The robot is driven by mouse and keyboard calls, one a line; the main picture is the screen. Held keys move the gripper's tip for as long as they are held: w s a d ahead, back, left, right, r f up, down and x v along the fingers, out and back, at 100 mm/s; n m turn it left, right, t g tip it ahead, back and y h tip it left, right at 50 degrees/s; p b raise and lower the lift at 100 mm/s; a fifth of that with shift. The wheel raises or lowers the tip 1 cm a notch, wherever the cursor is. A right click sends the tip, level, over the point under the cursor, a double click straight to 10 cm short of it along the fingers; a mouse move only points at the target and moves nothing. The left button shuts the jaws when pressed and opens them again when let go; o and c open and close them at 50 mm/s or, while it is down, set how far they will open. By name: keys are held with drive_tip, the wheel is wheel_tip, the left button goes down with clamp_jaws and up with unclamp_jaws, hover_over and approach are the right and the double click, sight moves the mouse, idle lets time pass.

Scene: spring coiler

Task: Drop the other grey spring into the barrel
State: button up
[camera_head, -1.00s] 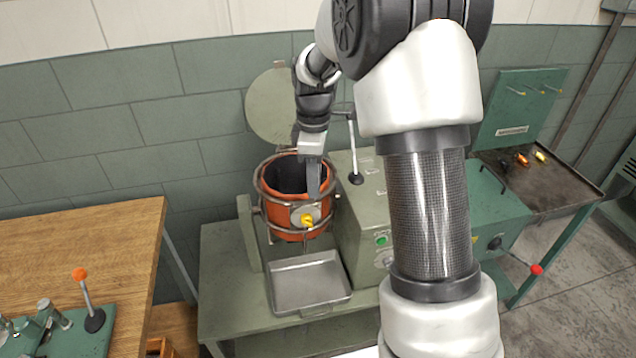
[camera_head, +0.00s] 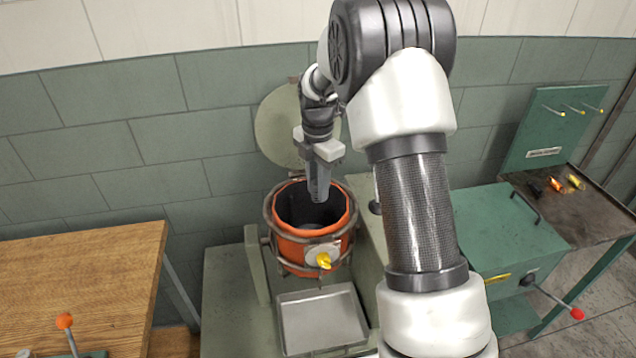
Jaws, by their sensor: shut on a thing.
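The barrel (camera_head: 292,246) is an orange drum with a dark inside, held in a metal ring frame. Its top is open, and a round pale lid (camera_head: 276,128) stands raised behind it. My gripper (camera_head: 318,192) points down over the barrel's opening, its fingertips near rim height toward the right side. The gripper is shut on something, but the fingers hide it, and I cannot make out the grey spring. The barrel's floor shows only in part as a grey patch, and I cannot tell whether a spring lies there.
A metal tray (camera_head: 322,322) sits below the barrel on the green stand. A wooden table (camera_head: 75,270) is at the left. A green machine (camera_head: 500,235) with a red-knobbed lever (camera_head: 577,313) is at the right. A dark side table (camera_head: 590,212) holds small coloured items.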

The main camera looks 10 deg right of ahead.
drive_tip(key=shift+f+b, duration=0.7)
drive_tip(key=shift+f, duration=0.9)
drive_tip(key=o, duration=1.1)
drive_tip(key=shift+r, duration=8.8)
